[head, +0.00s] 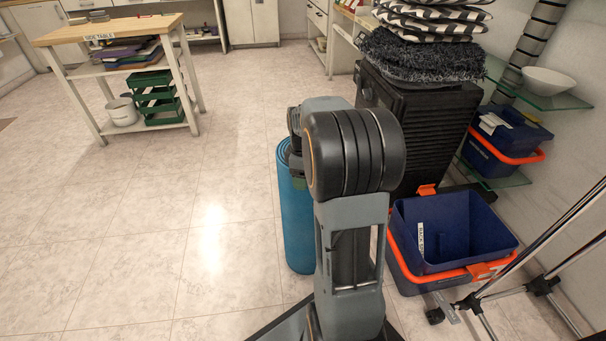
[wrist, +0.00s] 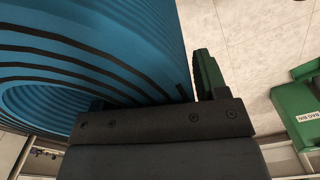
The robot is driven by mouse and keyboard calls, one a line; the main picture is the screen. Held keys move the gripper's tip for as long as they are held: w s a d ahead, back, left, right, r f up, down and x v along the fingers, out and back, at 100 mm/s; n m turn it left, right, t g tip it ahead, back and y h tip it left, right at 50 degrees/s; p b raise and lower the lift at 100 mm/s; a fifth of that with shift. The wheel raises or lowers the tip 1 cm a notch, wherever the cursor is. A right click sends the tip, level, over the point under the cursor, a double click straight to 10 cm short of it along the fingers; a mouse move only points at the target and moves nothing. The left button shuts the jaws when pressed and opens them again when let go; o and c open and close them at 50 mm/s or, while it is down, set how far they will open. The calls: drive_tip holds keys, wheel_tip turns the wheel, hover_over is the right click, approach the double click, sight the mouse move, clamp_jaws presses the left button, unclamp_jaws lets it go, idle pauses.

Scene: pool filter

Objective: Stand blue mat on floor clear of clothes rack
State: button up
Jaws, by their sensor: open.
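The blue mat (head: 297,230) is rolled up and upright, left of my arm in the head view. Its lower end looks at floor level, though the arm covers part of it. In the wrist view the rolled end of the mat (wrist: 150,40) fills the left and middle. My gripper (head: 298,165) is at the mat's top end. In the wrist view my gripper (wrist: 150,92) is open, with one finger beside the mat's outer side; the other is mostly hidden by the roll. The clothes rack (head: 555,231) is at the lower right, apart from the mat.
A blue crate with orange trim (head: 455,235) stands between the mat and the rack. A black cabinet (head: 430,120) with stacked cushions is behind it. A rack caster (head: 435,316) reaches toward my arm. The tiled floor left of the mat is clear up to the side table (head: 110,35).

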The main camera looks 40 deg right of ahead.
wheel_tip(320, 180, up, 11)
drive_tip(key=p, duration=0.5)
drive_tip(key=shift+r, duration=0.2)
drive_tip(key=shift+a+r, duration=0.2)
drive_tip(key=shift+r, duration=0.1)
drive_tip(key=s+a+f+m+t, duration=0.1)
drive_tip(key=s+a+m, duration=0.3)
drive_tip(key=s+a, duration=0.2)
drive_tip(key=s+a+f+m+t, duration=0.1)
drive_tip(key=s+a+m, duration=0.3)
drive_tip(key=a, duration=0.7)
drive_tip(key=s+f, duration=0.1)
drive_tip(key=s, duration=0.1)
drive_tip(key=shift+s+a+f+t, duration=0.25)
drive_tip(key=shift+s+t, duration=0.15)
drive_tip(key=shift+r, duration=0.1)
